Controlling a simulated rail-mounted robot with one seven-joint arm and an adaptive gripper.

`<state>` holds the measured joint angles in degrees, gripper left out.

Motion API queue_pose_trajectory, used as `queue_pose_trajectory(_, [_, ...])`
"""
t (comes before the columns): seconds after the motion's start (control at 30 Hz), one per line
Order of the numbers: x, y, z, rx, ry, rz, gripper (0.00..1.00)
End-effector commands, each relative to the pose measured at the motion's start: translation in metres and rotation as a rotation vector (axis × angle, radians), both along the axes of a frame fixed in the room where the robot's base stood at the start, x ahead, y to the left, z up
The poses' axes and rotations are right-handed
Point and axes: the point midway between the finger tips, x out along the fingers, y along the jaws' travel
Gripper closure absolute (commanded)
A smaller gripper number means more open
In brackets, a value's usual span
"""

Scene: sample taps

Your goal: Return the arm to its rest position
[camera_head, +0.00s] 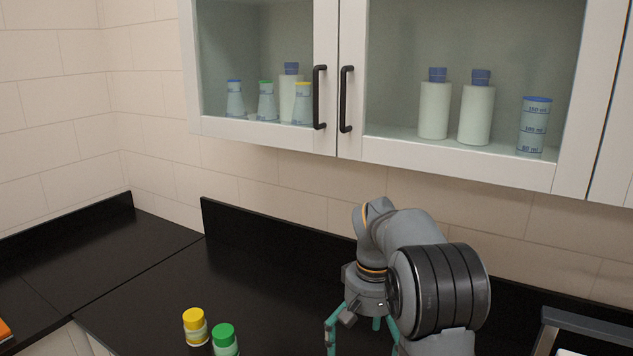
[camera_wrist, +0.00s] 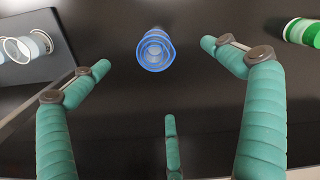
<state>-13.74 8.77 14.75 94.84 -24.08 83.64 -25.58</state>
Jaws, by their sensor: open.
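My gripper (camera_head: 362,338) points down over the black counter in the head view, partly hidden behind my forearm. In the wrist view its teal fingers (camera_wrist: 155,72) are spread open and hold nothing. A container with blue rings (camera_wrist: 155,48) stands on the counter between and slightly beyond the fingertips, apart from them. It does not show in the head view.
A yellow-capped bottle (camera_head: 195,327) and a green-capped bottle (camera_head: 225,340) stand left of my gripper. A closed glass-door cabinet (camera_head: 345,140) with bottles hangs above. A tray-like object (camera_head: 590,325) is at right. The counter's left-middle is clear.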

Motion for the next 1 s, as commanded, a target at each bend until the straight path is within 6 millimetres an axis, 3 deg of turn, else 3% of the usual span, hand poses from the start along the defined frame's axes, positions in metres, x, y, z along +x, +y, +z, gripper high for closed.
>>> queue_pose_trajectory(0.2, [-0.001, 0.000, -0.047, -0.001, 0.005, -0.001, 0.00])
queue_pose_trajectory(0.4, [-0.001, 0.000, -0.075, -0.001, 0.003, 0.000, 0.00])
queue_pose_trajectory(0.63, [0.000, 0.000, -0.088, -0.001, 0.000, 0.000, 0.00])
queue_pose_trajectory(1.0, [0.001, 0.000, -0.087, -0.001, -0.001, 0.000, 0.00])
